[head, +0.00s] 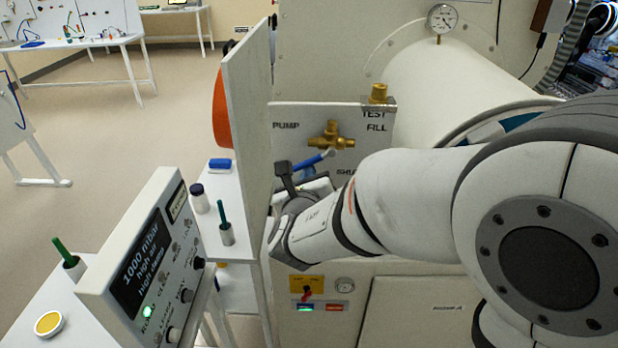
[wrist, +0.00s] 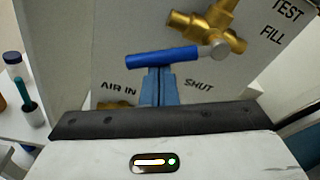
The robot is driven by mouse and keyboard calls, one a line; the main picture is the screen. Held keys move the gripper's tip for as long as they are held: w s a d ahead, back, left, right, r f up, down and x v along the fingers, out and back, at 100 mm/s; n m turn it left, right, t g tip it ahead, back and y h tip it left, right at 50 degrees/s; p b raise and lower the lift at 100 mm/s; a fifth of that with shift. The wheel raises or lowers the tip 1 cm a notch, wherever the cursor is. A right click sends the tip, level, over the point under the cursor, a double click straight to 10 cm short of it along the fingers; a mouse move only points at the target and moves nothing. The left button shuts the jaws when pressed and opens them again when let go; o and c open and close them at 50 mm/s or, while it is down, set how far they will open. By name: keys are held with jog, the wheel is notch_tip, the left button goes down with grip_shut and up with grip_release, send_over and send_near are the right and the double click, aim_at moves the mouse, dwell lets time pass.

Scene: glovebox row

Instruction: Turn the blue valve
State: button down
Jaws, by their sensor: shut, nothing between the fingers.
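The blue valve lever (wrist: 160,58) is mounted on a brass valve body (wrist: 208,25) on the grey panel. In the wrist view it lies nearly level, pointing left from its pivot, above the words AIR IN and SHUT. In the head view the blue lever (head: 314,162) slants down to the left below the brass fitting (head: 331,137). My gripper (wrist: 158,73) is shut and empty, its blue fingertips just below the middle of the lever; I cannot tell whether they touch it. In the head view my gripper (head: 309,174) is partly hidden by my wrist.
A white upright door (head: 247,110) with an orange disc stands left of the panel. A pressure display box (head: 150,262) is in the left foreground. Small bottles (head: 199,197) stand on a white shelf. A large white cylinder (head: 440,85) and gauge (head: 442,18) are behind.

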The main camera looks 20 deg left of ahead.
jog(key=shift+a+r+m+b, duration=0.1)
jog(key=shift+a+m+b, duration=0.1)
jog(key=shift+m+b, duration=0.35)
jog(key=b, duration=0.1)
jog(key=m+b, duration=0.1)
jog(key=b, duration=0.1)
jog(key=shift+s+a+r+m+y+b, duration=0.15)
jog(key=shift+a+r+m+y+b, duration=0.15)
jog(key=shift+r, duration=0.1)
jog(key=shift+a+r+m+y+b, duration=0.25)
jog(key=shift+r+m+b, duration=0.6)
jog(key=shift+b, duration=0.5)
jog(key=shift+f, duration=0.1)
jog(key=shift+f+b, duration=0.55)
jog(key=shift+b, duration=0.1)
jog(key=s+d+f+b, duration=0.1)
jog(key=s+d+b, duration=0.1)
jog(key=s, duration=0.7)
jog(key=shift+f+b, duration=0.2)
jog(key=shift+b, duration=0.65)
